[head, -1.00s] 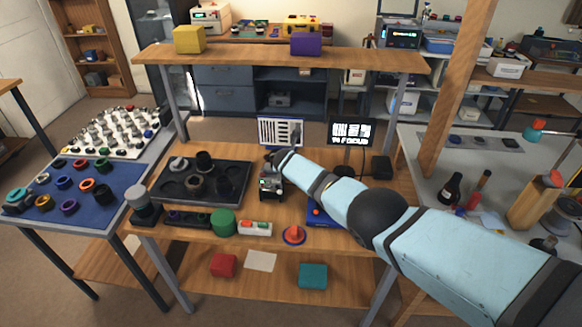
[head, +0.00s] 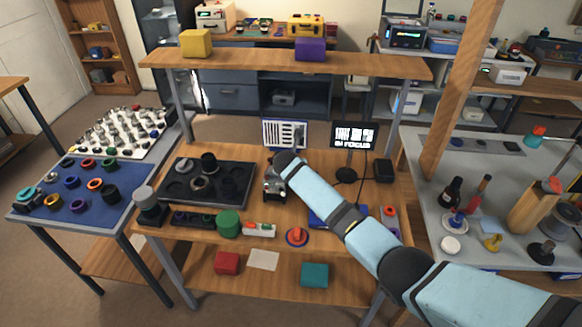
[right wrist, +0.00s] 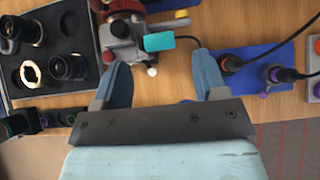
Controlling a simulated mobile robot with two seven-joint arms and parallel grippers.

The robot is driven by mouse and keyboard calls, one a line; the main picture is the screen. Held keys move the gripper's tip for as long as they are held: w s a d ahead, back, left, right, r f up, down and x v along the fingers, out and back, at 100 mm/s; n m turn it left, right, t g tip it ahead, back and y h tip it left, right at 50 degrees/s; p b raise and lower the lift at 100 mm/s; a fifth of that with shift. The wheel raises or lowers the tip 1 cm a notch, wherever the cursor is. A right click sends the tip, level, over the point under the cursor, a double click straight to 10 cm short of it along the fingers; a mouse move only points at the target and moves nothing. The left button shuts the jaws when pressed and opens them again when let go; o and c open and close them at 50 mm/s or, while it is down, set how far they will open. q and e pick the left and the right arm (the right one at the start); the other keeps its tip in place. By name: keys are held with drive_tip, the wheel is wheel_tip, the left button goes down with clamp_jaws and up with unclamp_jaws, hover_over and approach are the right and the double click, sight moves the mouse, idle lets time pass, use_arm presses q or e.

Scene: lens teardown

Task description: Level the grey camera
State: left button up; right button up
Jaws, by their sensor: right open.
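The grey camera (head: 274,188) stands on the wooden bench, right of the black tray, partly hidden by my right arm. In the right wrist view a grey body (right wrist: 124,50) with a red part, a teal block (right wrist: 159,41) and a small white ball (right wrist: 152,71) lies ahead of my fingers. I cannot tell whether it is tilted. My right gripper (right wrist: 160,72) is open, with the white ball between its fingers, nearer the left one; contact is unclear. My left gripper is not in view.
The black tray (head: 246,192) holds several dark rings. A striped chart (head: 285,133) and a small monitor (head: 354,134) stand behind. A green cylinder (head: 229,223) and a red knob (head: 296,236) sit along the front edge. A blue base (right wrist: 255,66) with cables is right of my fingers.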

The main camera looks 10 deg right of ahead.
drive_tip(key=shift+v, duration=2.95)
drive_tip(key=shift+d, duration=0.1)
drive_tip(key=s+d+f+m+y, duration=0.1)
drive_tip(key=s+f+m+y, duration=0.1)
drive_tip(key=s+f+m, duration=0.7)
drive_tip(key=s+d+f+m+y, duration=0.15)
drive_tip(key=s+f+m, duration=0.4)
drive_tip(key=s, duration=0.75)
drive_tip(key=s+d+m+t+y, duration=0.1)
drive_tip(key=s+d+m, duration=0.3)
drive_tip(key=s+m, duration=0.4)
drive_tip(key=s+d+r+m+t+y, duration=0.1)
drive_tip(key=s+d+m, duration=0.2)
drive_tip(key=s+m, duration=0.4)
drive_tip(key=s, duration=0.8)
drive_tip(key=shift+s+d+r+m, duration=0.15)
drive_tip(key=shift+d+r+m, duration=0.15)
drive_tip(key=shift+d+m, duration=0.05)
